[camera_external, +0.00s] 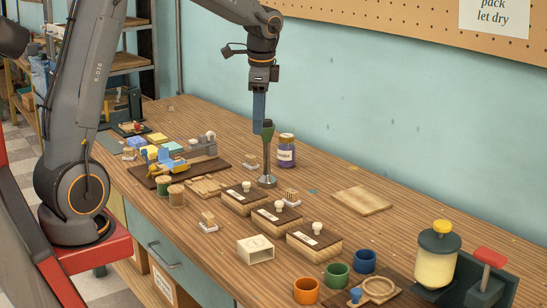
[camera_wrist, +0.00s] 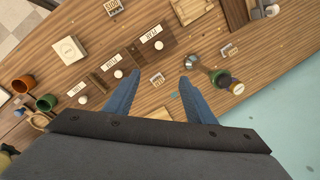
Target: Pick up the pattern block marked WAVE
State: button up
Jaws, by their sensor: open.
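Three pattern blocks stand in a row in the external view: a far one (camera_external: 240,205), a middle one (camera_external: 273,224) and a near one (camera_external: 308,251). Each has a dark top, pale sides, a white label and a round white knob. Their labels in the wrist view, right (camera_wrist: 152,34), middle (camera_wrist: 113,59) and left (camera_wrist: 77,89), are too small to read surely, so I cannot tell which says WAVE. My gripper (camera_external: 260,128) is open and empty, pointing down above the table, behind the far block.
A white box (camera_external: 254,250) and coloured cups (camera_external: 337,275) stand nearer. A wooden board (camera_external: 362,200) lies right.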

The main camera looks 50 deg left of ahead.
jog(key=w+a+m, duration=0.1)
jog(key=w+a, duration=0.2)
jog(key=w+a+f+m+y, duration=0.1)
jog(key=w+a+m, duration=0.1)
jog(key=w+a, duration=0.1)
jog(key=w+a+m+b, duration=0.1)
jog(key=w+a, duration=0.3)
jog(key=a, duration=0.1)
jog(key=shift+a+f+m, duration=0.2)
jog(key=shift+a+m, duration=0.05)
jog(key=shift+m, duration=0.05)
jog(key=w+a+f+m+g+y+b, duration=0.15)
jog(key=w+a+m, duration=0.35)
jog(key=a, duration=0.7)
send_over(251, 156)
jog(key=d, duration=0.2)
notch_tip(251, 156, down, 13)
jog(key=p+x, duration=0.1)
jog(key=x, duration=0.2)
jog(key=shift+w+r+t, duration=0.1)
jog(key=shift+t, duration=0.15)
jog(key=shift+d+p+x, duration=0.15)
jog(key=shift+p+x, duration=0.3)
jog(key=shift+x, duration=0.8)
jog(key=shift+d+p+x, duration=0.1)
jog(key=shift+p+x, duration=0.35)
jog(key=shift+x, duration=0.8)
jog(key=shift+w, duration=0.15)
jog(key=c, duration=1.1)
